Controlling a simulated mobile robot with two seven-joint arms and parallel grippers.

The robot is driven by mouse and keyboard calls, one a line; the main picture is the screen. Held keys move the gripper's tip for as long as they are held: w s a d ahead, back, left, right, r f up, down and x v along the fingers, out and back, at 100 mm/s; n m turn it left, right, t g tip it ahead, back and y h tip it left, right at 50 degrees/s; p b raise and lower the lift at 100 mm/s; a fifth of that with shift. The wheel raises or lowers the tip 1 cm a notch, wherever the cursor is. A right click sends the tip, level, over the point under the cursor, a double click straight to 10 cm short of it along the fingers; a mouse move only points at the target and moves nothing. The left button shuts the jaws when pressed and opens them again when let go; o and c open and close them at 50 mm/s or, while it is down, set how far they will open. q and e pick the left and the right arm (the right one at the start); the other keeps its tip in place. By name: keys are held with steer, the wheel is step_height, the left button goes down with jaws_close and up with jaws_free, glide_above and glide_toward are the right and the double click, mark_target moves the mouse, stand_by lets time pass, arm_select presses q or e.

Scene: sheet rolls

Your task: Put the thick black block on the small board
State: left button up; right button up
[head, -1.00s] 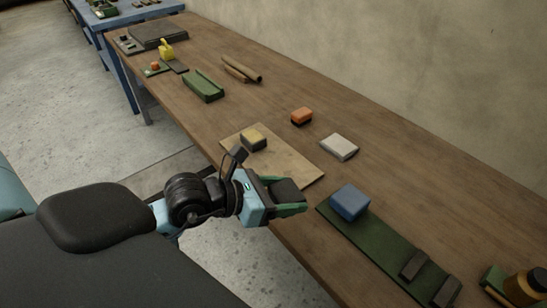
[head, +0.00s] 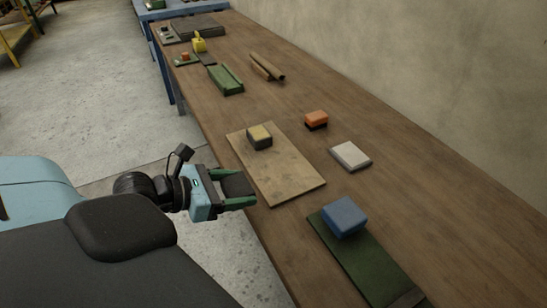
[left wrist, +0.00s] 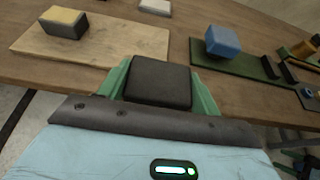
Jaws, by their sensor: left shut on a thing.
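My left gripper (head: 236,188) is shut on a thick black block (head: 238,184), held between its green fingers just off the table's near edge. In the left wrist view the black block (left wrist: 158,82) fills the space between the fingers. The small board is probably the pale wooden board (head: 290,178), which lies flat on the table to the right of the gripper. A block with a yellow top and dark base (head: 259,137) sits on its far end. The board's near half is bare. My right gripper is not in view.
A dark green board (head: 365,262) with a blue block (head: 344,216) lies nearer. A white block (head: 350,155) and an orange-and-black block (head: 316,120) sit beyond the pale board. A green channel piece (head: 226,80) and brown rolls (head: 267,68) lie farther back on the table (head: 420,190).

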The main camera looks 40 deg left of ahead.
arm_select(q)
steer(key=shift+a, duration=0.1)
steer(key=shift+w, duration=0.45)
glide_above(280, 170)
steer(key=shift+f, duration=2.5)
steer(key=shift+f, duration=0.2)
steer(key=o, duration=1.1)
steer(key=shift+c, duration=0.2)
steer(key=shift+r, duration=0.15)
